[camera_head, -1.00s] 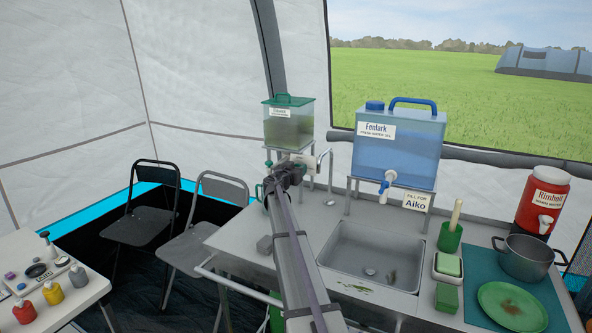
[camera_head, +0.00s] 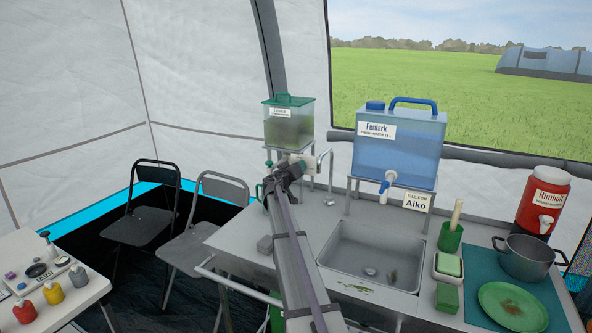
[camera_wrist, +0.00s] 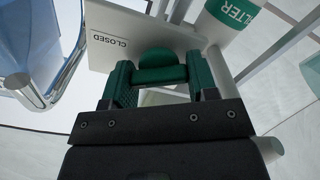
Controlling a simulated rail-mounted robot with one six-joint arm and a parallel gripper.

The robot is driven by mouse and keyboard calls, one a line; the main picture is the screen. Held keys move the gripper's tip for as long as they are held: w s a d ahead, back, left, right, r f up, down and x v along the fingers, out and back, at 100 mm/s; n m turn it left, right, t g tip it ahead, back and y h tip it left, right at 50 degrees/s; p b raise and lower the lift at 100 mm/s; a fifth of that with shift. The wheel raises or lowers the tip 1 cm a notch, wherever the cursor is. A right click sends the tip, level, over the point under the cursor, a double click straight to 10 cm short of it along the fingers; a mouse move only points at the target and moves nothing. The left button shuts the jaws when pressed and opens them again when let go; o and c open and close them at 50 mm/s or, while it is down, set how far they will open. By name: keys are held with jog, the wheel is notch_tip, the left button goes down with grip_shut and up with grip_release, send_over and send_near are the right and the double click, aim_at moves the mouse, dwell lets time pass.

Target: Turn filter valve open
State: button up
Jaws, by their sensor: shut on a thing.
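The filter valve's green handle (camera_wrist: 160,74) shows between my fingers in the wrist view. My gripper (camera_wrist: 160,85) is shut on it, one green finger on each side. A pale plate (camera_wrist: 115,45) marked CLOSED lies just behind the handle. A white cylinder with a green FILTER label (camera_wrist: 233,20) is at the upper right of the wrist view. In the head view my gripper (camera_head: 290,172) is below the green-lidded water tank (camera_head: 289,125), beside the white filter (camera_head: 311,162). My arm and wrist hide the valve there, and I cannot tell the handle's exact angle.
A blue Fenlark water tank (camera_head: 398,150) stands on a rack right of the filter. The sink (camera_head: 370,255) is in front of it. A thin metal tap (camera_head: 330,165) stands close right of my gripper. Folding chairs (camera_head: 145,210) are at the left.

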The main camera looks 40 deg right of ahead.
jog(key=n, duration=0.6)
jog(key=shift+f, duration=0.1)
jog(key=n, duration=0.5)
jog(key=shift+f+n, duration=0.1)
jog(key=shift+n, duration=0.3)
jog(key=o, duration=0.9)
jog(key=shift+w, duration=0.1)
jog(key=shift+a, duration=0.1)
jog(key=v, duration=1)
jog(key=shift+s+a, duration=0.25)
jog(key=shift+a, duration=0.1)
